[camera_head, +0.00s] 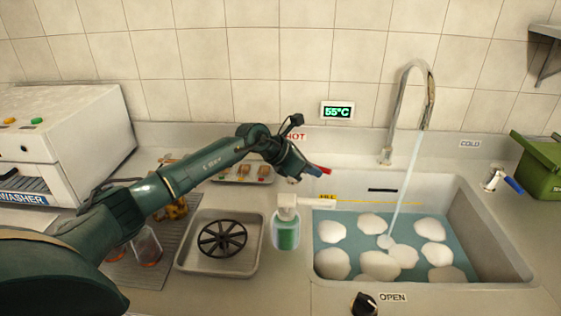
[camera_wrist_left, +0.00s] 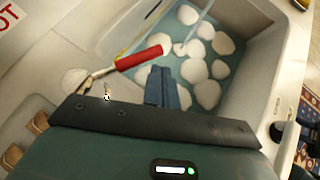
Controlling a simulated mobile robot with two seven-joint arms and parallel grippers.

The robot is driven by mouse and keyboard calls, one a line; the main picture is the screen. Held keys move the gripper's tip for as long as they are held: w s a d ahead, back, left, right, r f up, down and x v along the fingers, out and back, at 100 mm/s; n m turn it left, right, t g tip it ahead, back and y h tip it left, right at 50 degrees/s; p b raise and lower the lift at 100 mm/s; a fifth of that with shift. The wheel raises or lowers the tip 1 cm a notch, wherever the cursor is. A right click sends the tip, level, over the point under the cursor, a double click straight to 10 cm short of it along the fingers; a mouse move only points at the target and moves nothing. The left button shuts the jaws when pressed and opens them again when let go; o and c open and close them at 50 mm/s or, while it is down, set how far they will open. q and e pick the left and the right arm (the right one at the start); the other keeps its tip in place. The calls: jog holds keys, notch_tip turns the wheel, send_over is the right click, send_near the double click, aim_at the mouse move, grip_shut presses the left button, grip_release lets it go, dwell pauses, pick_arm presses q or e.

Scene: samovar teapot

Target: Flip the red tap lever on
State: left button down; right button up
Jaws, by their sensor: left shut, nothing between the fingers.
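The red tap lever (camera_head: 320,170) shows beside my left gripper, under the HOT label at the back of the sink. In the left wrist view the red lever (camera_wrist_left: 140,58) points up and to the right from its metal tap body (camera_wrist_left: 85,82). My left gripper (camera_head: 314,183) is shut and empty. In the wrist view its blue-grey fingers (camera_wrist_left: 163,84) lie just below and right of the lever, and I cannot tell whether they touch it. My right gripper is not in view.
Water runs from the tall spout (camera_head: 430,95) into the sink (camera_head: 488,215), which holds water and white plates or foam. A blue lever (camera_head: 513,186) is at the right. A soap bottle (camera_head: 286,228) stands by the sink's left edge. A display (camera_head: 338,111) reads 55°C.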

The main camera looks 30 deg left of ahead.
pick_arm(q)
jog(key=b+v, duration=0.1)
jog(key=v, duration=1)
jog(key=shift+s, duration=0.15)
jog(key=shift+f, duration=0.1)
